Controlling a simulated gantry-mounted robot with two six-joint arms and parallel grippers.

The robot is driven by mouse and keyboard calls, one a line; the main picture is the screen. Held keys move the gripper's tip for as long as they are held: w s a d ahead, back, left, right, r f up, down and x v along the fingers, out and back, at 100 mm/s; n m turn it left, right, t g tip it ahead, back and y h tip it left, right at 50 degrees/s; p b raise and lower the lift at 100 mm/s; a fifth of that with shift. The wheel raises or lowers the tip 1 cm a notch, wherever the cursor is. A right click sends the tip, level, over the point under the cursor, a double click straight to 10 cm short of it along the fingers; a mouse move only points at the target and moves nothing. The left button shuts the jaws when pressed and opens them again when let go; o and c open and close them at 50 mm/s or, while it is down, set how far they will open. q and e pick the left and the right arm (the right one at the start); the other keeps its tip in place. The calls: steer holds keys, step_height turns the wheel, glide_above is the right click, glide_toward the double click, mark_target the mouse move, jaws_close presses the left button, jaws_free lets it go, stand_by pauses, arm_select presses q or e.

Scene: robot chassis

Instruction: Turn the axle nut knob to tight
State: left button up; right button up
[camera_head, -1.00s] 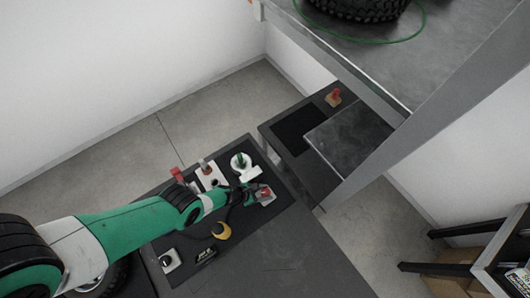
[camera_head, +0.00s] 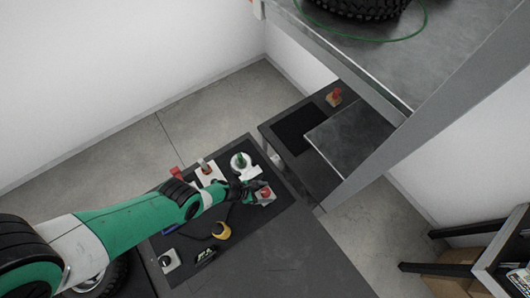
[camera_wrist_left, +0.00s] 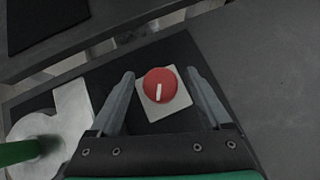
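The red round knob (camera_wrist_left: 160,85) with a white pointer line sits on a pale square plate (camera_wrist_left: 176,109) on the dark panel. In the left wrist view its pointer runs nearly straight up and down. In the head view the knob (camera_head: 265,191) is at the panel's right part, at the tip of my left arm. My left gripper (camera_wrist_left: 160,84) is open, with one finger on each side of the knob and plate. Gaps show between the fingers and the knob. Any label around the knob is not readable. My right gripper is not in view.
A white fixture (camera_wrist_left: 52,125) with a green handle (camera_wrist_left: 22,151) stands close left of my left gripper. A yellow curved part (camera_head: 221,230) and other red and white fittings share the panel (camera_head: 262,217). A grey shelf (camera_head: 455,45) with a tyre (camera_head: 362,8) stands at upper right.

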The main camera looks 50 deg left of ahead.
arm_select(q)
steer(key=p+v, duration=1)
steer(key=v, duration=0.1)
steer(key=shift+s+r+p, duration=0.2)
steer(key=shift+s+p, duration=0.05)
steer(key=shift+p, duration=0.1)
steer(key=shift+a, duration=0.1)
